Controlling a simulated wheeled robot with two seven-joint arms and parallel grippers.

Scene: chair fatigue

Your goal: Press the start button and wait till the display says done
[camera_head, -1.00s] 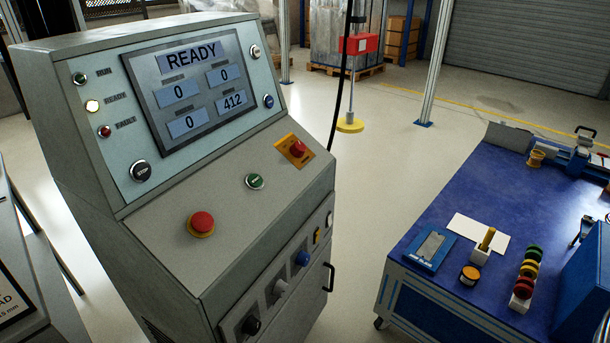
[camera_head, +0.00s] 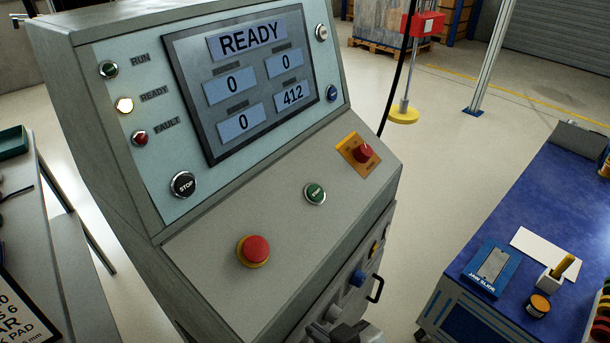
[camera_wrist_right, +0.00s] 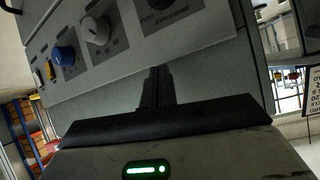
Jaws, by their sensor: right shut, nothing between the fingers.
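The control console shows a display (camera_head: 237,87) reading READY, with fields 0, 0, 0 and 412. The green start button (camera_head: 315,193) sits on the sloped panel, between the red mushroom button (camera_head: 254,250) and the red rotary switch on its orange plate (camera_head: 361,152). My right gripper (camera_head: 343,328) shows only partly at the bottom edge in the head view, low in front of the console and apart from the start button. In the right wrist view its fingers (camera_wrist_right: 158,88) are closed together and empty, below the knob panel. My left gripper is not in view.
The console's front has a blue knob (camera_wrist_right: 64,56), a white knob (camera_wrist_right: 97,29) and a black handle (camera_head: 377,288). A black STOP button (camera_head: 183,185) and a lit READY lamp (camera_head: 125,104) are on the upper panel. A blue-topped workbench (camera_head: 515,215) stands at right, with clear floor between.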

